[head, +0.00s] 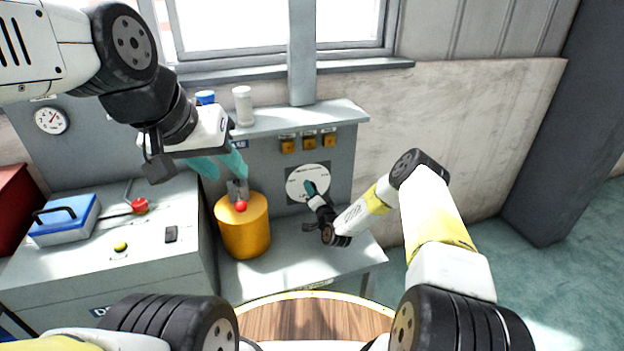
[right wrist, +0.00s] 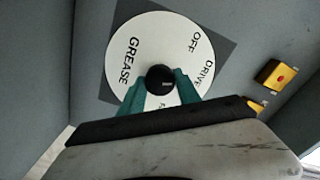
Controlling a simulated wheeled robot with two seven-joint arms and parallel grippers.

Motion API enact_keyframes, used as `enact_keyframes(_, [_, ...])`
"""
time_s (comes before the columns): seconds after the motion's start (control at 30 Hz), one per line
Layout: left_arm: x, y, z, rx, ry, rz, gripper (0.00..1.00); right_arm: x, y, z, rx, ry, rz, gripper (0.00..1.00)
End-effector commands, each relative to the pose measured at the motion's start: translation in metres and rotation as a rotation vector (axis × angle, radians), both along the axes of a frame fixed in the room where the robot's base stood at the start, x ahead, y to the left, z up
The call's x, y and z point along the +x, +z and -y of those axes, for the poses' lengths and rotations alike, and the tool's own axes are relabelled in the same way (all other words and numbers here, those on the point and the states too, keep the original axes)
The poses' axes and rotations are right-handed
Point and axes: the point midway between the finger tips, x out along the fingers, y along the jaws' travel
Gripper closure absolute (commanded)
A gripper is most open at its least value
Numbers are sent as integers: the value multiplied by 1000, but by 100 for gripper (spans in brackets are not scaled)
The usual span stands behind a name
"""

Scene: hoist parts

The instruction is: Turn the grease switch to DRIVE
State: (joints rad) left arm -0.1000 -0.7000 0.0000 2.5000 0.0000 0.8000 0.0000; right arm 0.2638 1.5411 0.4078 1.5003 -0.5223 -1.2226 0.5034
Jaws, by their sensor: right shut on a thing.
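The grease switch is a white round dial (head: 299,176) on a dark square plate on the grey back panel. In the right wrist view, the dial (right wrist: 122,38) bears the words GREASE, OFF and DRIVE, and part of another label below is hidden. The black knob (right wrist: 160,80) is at its centre. My right gripper (head: 312,188) is shut on this knob, with one teal finger on each side. I cannot tell which word the knob points to. My left gripper (head: 220,164) has its teal fingers apart, above and left of a yellow cylinder.
The yellow cylinder (head: 243,228) with a red ball on top stands on the grey bench. A row of orange switches (head: 309,142) is above the dial. A blue box (head: 64,220) and a red knob (head: 140,205) are on the left cabinet. A shelf holds a white bottle (head: 243,105).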

Motion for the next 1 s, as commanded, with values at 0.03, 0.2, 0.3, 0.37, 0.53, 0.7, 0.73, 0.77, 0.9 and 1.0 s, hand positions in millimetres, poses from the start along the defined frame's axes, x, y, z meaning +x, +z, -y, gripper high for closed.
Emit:
enact_keyframes(0.03, [0,0,0,0,0,0,64,0,-1,1,9,-1,-3,100])
enact_keyframes(0.2, [0,0,0,0,0,0,64,0,-1,1,24,-1,-9,100])
enact_keyframes(0.3, [0,0,0,0,0,0,64,0,-1,1,24,-1,-9,100])
enact_keyframes(0.37, [0,0,0,0,0,0,64,0,-1,1,24,-1,-9,100])
enact_keyframes(0.53, [0,0,0,0,0,0,64,0,-1,1,24,-1,-10,100])
enact_keyframes(0.7, [0,0,0,0,0,0,64,0,-1,1,24,-1,-9,39])
enact_keyframes(0.73, [0,0,0,0,0,0,64,0,-1,1,24,-1,-9,39])
enact_keyframes(0.77, [0,0,0,0,0,0,64,0,-1,1,24,-1,-9,39])
enact_keyframes(0.9, [0,0,0,0,0,0,64,0,0,0,24,-1,-9,39])
enact_keyframes(1.0, [0,0,0,0,0,0,64,-3,0,1,24,-1,-9,39])
